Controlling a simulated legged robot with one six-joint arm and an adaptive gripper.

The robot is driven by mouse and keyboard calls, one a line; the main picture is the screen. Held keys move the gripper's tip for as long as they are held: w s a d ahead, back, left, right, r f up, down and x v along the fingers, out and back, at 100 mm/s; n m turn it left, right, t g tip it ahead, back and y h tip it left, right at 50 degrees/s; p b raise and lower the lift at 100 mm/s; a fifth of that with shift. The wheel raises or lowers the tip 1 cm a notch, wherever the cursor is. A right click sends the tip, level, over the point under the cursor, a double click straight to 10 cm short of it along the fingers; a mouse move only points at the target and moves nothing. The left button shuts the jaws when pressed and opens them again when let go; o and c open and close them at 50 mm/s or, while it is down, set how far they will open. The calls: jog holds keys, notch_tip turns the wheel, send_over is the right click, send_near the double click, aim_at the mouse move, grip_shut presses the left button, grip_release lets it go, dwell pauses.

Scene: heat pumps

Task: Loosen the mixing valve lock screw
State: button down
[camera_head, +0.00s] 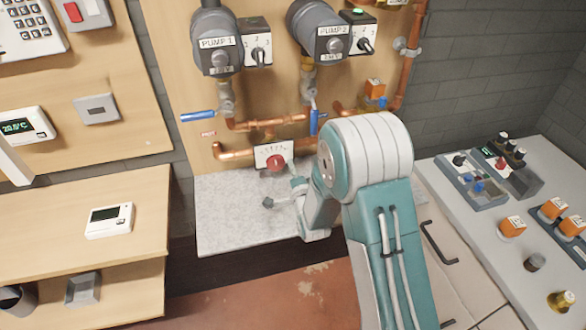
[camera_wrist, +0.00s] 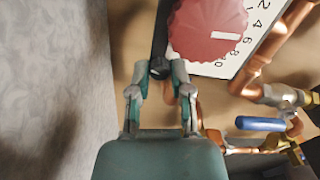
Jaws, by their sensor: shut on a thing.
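The mixing valve is a red knob (camera_head: 276,163) on a white numbered plate (camera_head: 262,152), low on the wooden wall panel. The knob (camera_wrist: 208,28) and plate (camera_wrist: 258,30) also show at the top of the wrist view. My gripper (camera_head: 283,200) is just below the knob, over the pale slab. A small dark end piece (camera_head: 268,202) shows left of my gripper. I cannot tell whether the rod is the lock screw or a tool.
Copper pipes (camera_head: 265,123) and a blue valve handle (camera_head: 198,116) surround the valve. A pale stone slab (camera_head: 225,215) lies beneath it. A wooden shelf (camera_head: 60,190) stands at left. A grey worktop (camera_head: 480,230) at right holds switch boxes and fittings.

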jog(key=shift+s+f, duration=0.15)
jog(key=shift+f, duration=0.2)
jog(key=c, duration=0.6)
grip_release()
jog(key=shift+a, duration=0.1)
jog(key=shift+o, duration=0.3)
jog(key=shift+a+r, duration=0.1)
jog(key=shift+r, duration=0.1)
jog(key=v, duration=1.1)
jog(key=shift+s, duration=0.35)
